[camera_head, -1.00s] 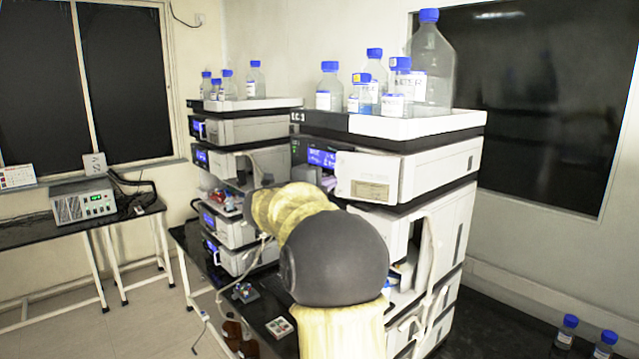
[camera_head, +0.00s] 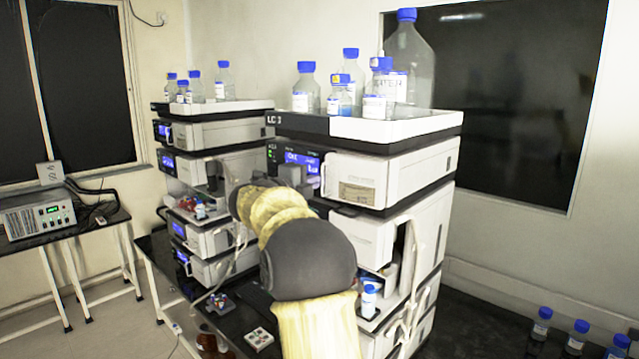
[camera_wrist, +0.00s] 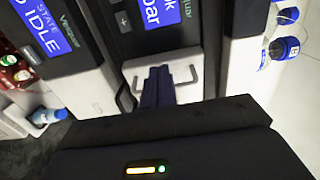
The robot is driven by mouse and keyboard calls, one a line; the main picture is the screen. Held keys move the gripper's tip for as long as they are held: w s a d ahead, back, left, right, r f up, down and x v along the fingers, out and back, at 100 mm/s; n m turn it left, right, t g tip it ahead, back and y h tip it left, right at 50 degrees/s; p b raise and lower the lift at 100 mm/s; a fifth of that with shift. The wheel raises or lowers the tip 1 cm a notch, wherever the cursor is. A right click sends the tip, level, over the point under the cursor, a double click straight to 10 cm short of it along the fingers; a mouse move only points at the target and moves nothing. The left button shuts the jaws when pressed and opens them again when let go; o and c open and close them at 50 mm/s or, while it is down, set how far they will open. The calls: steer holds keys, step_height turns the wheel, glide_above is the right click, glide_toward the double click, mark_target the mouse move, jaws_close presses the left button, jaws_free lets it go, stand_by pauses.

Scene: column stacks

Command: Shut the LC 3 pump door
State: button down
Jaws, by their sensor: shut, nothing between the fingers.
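The LC 3 stack (camera_head: 276,120) stands at the right in the head view. Its pump module has a lit blue display (camera_head: 300,160) and a white pump door (camera_head: 357,184) right of it. In the wrist view the door (camera_wrist: 137,72) lies close beside the dark display panel; I cannot tell if it is fully flush. My gripper (camera_wrist: 158,72) is shut and empty, its dark fingers in front of the door's bracket handle (camera_wrist: 194,78). Whether they touch it is unclear. In the head view my arm partly hides the modules below the door.
Bottles with blue caps (camera_head: 307,90) stand in the white top tray (camera_head: 395,124). A second stack (camera_head: 222,133) stands behind on the left. Loose items (camera_head: 259,338) lie on the black bench. More bottles (camera_head: 577,337) stand at lower right.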

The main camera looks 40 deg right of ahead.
steer(key=shift+w+a, duration=0.1)
steer(key=shift+a, duration=0.1)
stand_by(0.3)
steer(key=s+a+b, duration=0.1)
steer(key=a+b, duration=0.5)
steer(key=a, duration=0.7)
steer(key=shift+s+a, duration=0.2)
steer(key=shift+a, duration=0.15)
steer(key=shift+r, duration=0.15)
steer(key=s+n+t+y+b, duration=0.1)
steer(key=s+n+t+b, duration=0.2)
steer(key=s+t, duration=0.2)
steer(key=s, duration=0.3)
steer(key=shift+s+n+y, duration=0.2)
steer(key=shift+n+y, duration=0.1)
steer(key=shift+w+a, duration=0.1)
steer(key=shift+a, duration=0.05)
